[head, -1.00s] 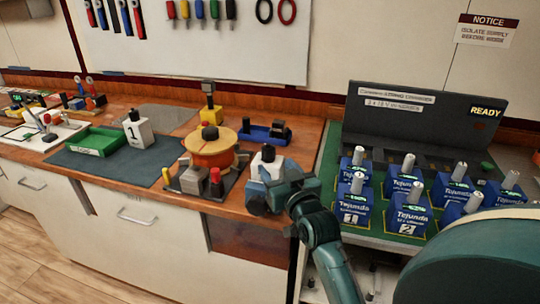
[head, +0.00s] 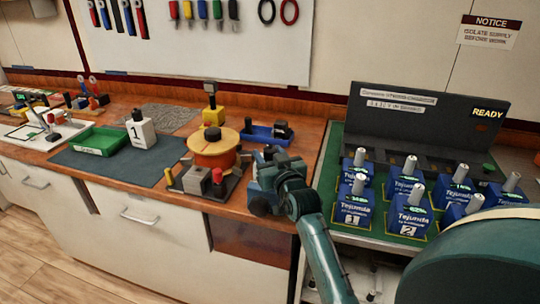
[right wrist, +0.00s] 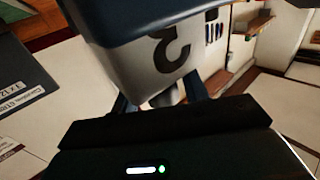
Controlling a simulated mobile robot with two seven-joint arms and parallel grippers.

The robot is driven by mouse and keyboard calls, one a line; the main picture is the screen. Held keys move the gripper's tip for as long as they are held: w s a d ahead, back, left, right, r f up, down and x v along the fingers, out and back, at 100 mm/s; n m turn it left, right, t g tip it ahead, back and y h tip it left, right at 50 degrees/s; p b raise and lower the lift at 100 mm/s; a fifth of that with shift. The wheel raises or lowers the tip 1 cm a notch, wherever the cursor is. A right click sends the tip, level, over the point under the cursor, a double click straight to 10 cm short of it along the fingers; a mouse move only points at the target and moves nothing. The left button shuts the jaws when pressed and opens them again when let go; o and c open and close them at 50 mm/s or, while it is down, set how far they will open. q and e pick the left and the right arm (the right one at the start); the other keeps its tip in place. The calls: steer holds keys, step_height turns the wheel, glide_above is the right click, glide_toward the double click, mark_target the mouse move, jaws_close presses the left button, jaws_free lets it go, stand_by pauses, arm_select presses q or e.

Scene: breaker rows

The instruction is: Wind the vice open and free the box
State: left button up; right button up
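An orange round drum (head: 214,152) with a black knob stands on a dark base (head: 228,190). Grey blocks (head: 197,179) sit at its front, with a red-topped post and a yellow post beside them; I take this assembly for the vice. My right gripper (head: 274,165) is just right of it, at the bench's front. In the right wrist view a white box with a dark blue end (right wrist: 170,55) fills the top, its numeral upside down. The fingers (right wrist: 162,97) lie on either side of its grey stub; whether they press it is unclear. The box hides the fingertips. My left gripper is not in view.
A white block marked 1 (head: 141,131) and a green tray (head: 99,141) are on the dark mat (head: 125,165). A blue tray (head: 262,136) lies behind my right gripper. Several blue breakers (head: 407,214) stand on the panel at right. The mat's front is clear.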

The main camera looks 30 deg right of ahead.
jaws_close()
steer(key=shift+d, duration=0.1)
stand_by(0.8)
steer(key=shift+o, duration=1.6)
jaws_free()
steer(key=shift+w, duration=0.1)
